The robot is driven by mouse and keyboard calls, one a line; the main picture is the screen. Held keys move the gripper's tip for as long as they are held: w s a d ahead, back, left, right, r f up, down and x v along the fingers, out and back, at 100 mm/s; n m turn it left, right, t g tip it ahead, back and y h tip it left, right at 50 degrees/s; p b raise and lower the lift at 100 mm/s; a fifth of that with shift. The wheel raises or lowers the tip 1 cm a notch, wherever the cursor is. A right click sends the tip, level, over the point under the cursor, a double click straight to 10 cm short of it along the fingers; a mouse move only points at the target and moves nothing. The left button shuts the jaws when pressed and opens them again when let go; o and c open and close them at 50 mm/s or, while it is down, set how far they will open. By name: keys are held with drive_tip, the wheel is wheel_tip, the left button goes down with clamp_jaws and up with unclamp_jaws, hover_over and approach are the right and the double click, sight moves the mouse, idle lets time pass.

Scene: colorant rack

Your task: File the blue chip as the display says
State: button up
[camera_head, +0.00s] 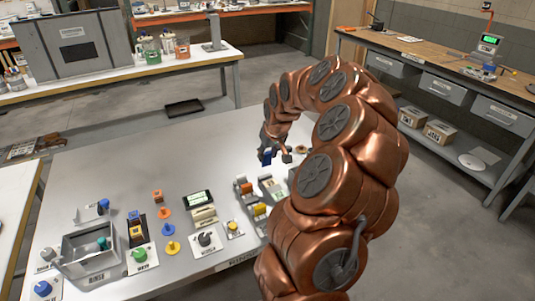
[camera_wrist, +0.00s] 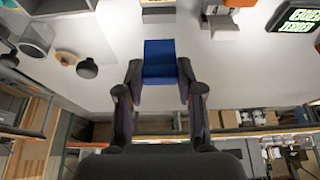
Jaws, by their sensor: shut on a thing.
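My gripper (camera_head: 275,152) is shut on the blue chip (camera_head: 266,159) and holds it over the far right part of the grey table. In the wrist view the blue chip (camera_wrist: 160,58) is a flat square block between the two dark fingers of my gripper (camera_wrist: 160,74). The display (camera_head: 198,199) lies on the table, left of the chip. Two grey racks with coloured chips, a left rack (camera_head: 246,196) and a right rack (camera_head: 270,186), stand near my arm.
A grey open box (camera_head: 88,252) stands at the table's left front. Knobs on white plates, including a green knob (camera_head: 140,255) and a dark knob (camera_head: 205,239), line the front. The table's far left is clear. My arm hides the right side.

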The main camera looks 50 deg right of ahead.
sight(267, 165)
drive_tip(key=shift+f+b, duration=1.7)
drive_tip(key=shift+f, duration=0.6)
drive_tip(key=shift+f+b, duration=0.2)
drive_tip(key=shift+b, duration=0.5)
drive_tip(key=shift+f+b, duration=1.1)
idle(0.5)
drive_tip(key=o, duration=1.3)
drive_tip(key=shift+o, duration=0.2)
drive_tip(key=shift+r, duration=0.1)
drive_tip(key=shift+r+p, duration=0.75)
drive_tip(key=shift+r, duration=2.65)
